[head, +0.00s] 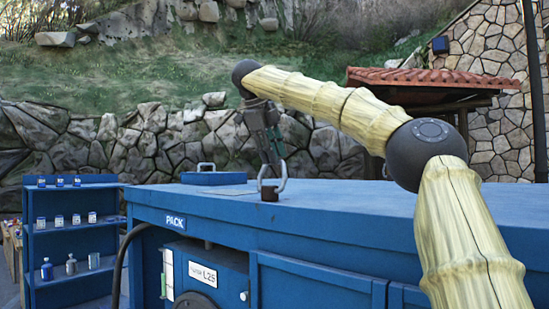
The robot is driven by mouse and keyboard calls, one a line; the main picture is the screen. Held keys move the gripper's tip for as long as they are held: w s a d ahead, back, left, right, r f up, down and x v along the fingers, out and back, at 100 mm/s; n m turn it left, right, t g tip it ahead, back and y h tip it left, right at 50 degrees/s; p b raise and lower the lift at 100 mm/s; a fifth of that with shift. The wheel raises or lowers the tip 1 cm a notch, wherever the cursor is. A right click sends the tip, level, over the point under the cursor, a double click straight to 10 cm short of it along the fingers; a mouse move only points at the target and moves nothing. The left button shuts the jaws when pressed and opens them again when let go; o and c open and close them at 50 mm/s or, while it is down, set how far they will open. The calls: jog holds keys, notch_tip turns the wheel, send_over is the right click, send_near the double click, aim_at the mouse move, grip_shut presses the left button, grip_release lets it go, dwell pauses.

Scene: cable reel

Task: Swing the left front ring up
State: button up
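A light metal ring (284,177) stands upright on a dark mount (270,194) near the front edge of the blue box's top (335,211). My gripper (274,169) points down from above, with its fingertips at the upper part of the ring and overlapping it. The fingers look close together, but I cannot tell whether they grip the ring or only touch it. The fingertips hide part of the ring's top.
A blue lid with a handle (212,178) lies on the box top behind the ring. A blue shelf (75,232) with small jars and bottles stands at the left. A dark cable (124,262) runs down the box's left side. The box top right of the ring is clear.

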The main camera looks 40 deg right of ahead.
jog(key=v, duration=1)
jog(key=shift+a+r, duration=0.25)
